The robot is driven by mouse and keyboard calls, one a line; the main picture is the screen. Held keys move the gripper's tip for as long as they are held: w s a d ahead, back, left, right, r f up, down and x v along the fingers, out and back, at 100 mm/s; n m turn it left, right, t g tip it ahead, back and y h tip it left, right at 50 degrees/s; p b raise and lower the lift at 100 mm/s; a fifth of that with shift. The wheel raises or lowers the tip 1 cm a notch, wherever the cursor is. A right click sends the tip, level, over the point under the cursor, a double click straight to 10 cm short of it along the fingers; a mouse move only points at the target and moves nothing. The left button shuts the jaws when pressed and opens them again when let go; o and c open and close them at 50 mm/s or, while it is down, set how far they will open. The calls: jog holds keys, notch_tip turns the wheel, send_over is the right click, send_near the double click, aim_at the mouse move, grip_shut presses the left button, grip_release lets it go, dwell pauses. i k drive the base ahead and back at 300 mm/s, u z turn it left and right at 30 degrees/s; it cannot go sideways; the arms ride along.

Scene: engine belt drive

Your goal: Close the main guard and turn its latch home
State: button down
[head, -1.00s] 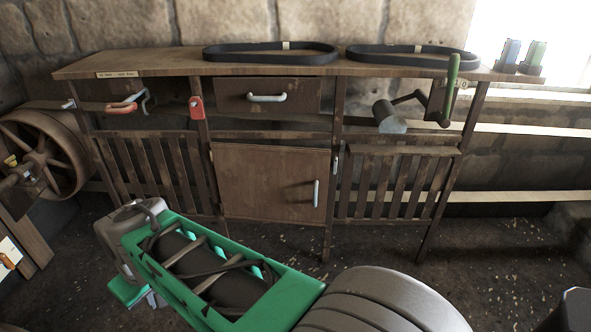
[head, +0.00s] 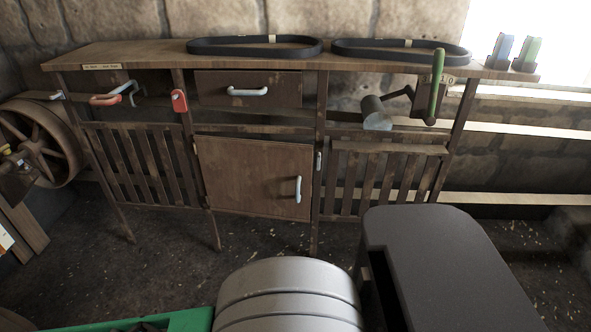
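I cannot pick out a part that is surely the main guard or its latch. A spoked flywheel (head: 45,143) stands at the left edge, cut off by the frame. A small mechanism with a yellow knob (head: 10,160) is in front of it, also partly cut off. Slatted panels (head: 145,165) hang under the bench on the left, with a second slatted panel (head: 380,180) on the right. My gripper is out of the picture.
A wooden bench (head: 130,54) stands against the stone wall, with black belts (head: 255,47) on top. It has a drawer (head: 248,90), a shut cabinet door (head: 250,178), a red tag (head: 179,101) and a green-handled crank (head: 437,85). Bare floor (head: 160,250) lies before it.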

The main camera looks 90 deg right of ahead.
aim_at(265, 179)
jog(key=k, duration=0.6)
jog(key=z, duration=1.15)
jog(key=i, duration=0.5)
jog(key=u, duration=0.05)
